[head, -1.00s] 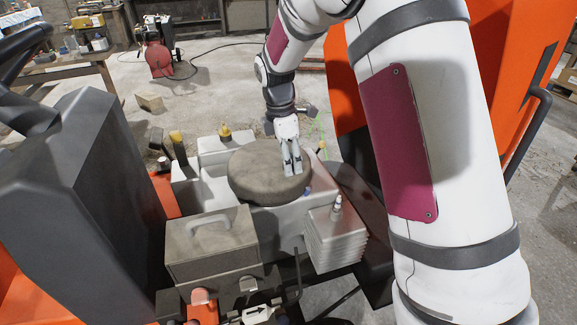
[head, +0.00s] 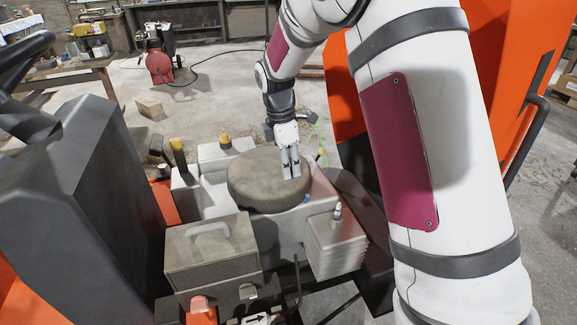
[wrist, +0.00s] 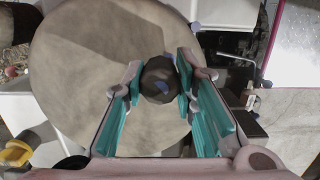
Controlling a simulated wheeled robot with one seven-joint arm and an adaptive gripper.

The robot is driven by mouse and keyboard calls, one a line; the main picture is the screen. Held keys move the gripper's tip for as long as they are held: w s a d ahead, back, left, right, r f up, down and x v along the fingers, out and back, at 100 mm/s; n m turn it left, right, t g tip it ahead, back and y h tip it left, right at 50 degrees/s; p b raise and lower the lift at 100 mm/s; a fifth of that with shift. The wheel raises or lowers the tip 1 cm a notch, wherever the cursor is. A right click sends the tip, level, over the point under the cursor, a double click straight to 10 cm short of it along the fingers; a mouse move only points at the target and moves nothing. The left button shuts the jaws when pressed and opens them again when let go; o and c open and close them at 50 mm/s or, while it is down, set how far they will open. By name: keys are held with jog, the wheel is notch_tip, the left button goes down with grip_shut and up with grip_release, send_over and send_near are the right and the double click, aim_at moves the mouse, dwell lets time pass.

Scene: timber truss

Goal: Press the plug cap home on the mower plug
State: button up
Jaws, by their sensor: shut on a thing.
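The mower plug (head: 337,212) stands upright with a pale body on top of the grey finned engine block, in the head view. The cap is hidden by the fingers in the head view. I cannot pick out the plug in the wrist view.
The round cover (head: 265,192) lies beneath the gripper. The finned block (head: 334,250) is at its right front, and a grey box with a handle (head: 211,250) at the left front. An orange panel (head: 350,140) rises behind my arm. Yellow-capped parts (head: 178,146) stand behind left.

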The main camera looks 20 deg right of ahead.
notch_tip(320, 180, up, 3)
jog(key=shift+f+p, duration=0.15)
jog(key=shift+p, duration=0.3)
jog(key=s+r+p, duration=0.1)
jog(key=s+p, duration=0.1)
jog(key=s, duration=1.4)
jog(key=shift+d+r+p, duration=0.25)
jog(key=shift+d+p, duration=0.05)
jog(key=shift+d, duration=0.1)
jog(key=shift+o, duration=1.2)
grip_shut()
jog(key=shift+r, duration=0.1)
